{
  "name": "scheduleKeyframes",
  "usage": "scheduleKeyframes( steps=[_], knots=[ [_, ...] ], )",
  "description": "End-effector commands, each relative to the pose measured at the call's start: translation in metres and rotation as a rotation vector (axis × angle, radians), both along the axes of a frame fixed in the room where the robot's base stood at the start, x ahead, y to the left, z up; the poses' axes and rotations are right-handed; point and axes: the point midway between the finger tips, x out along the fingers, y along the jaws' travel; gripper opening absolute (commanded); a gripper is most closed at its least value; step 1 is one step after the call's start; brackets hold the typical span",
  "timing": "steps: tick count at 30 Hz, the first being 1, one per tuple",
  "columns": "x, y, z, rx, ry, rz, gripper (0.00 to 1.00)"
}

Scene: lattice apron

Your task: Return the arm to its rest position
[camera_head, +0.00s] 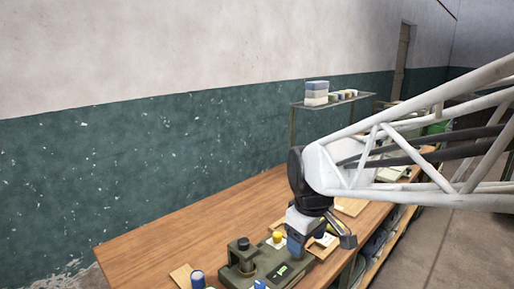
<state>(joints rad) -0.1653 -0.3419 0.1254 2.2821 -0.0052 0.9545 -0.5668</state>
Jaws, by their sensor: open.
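My white lattice arm (420,160) reaches in from the right edge, over the wooden workbench (150,245). Its black wrist joint bends downward near the bench's front edge. My gripper (321,247) hangs below this joint, low over the front part of the bench. Its jaws are open, with blue and grey finger parts showing on either side. I see nothing held between them, though the arm and wrist hide part of the bench behind.
A dark green device (278,278) with a black knob stands left of my gripper. A raised shelf (330,102) holds stacked boxes at the back. The bench's left part is bare.

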Motion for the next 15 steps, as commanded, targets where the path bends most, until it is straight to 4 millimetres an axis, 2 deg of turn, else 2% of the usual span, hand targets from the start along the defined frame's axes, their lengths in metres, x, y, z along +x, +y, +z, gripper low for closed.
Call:
scheduleKeyframes(
  steps=[6, 15],
  knots=[
    [-0.047, -0.030, 0.003, 0.027, -0.033, -0.222, 0.65],
    [-0.109, -0.061, -0.003, 0.070, -0.074, -0.522, 0.65]
  ],
)
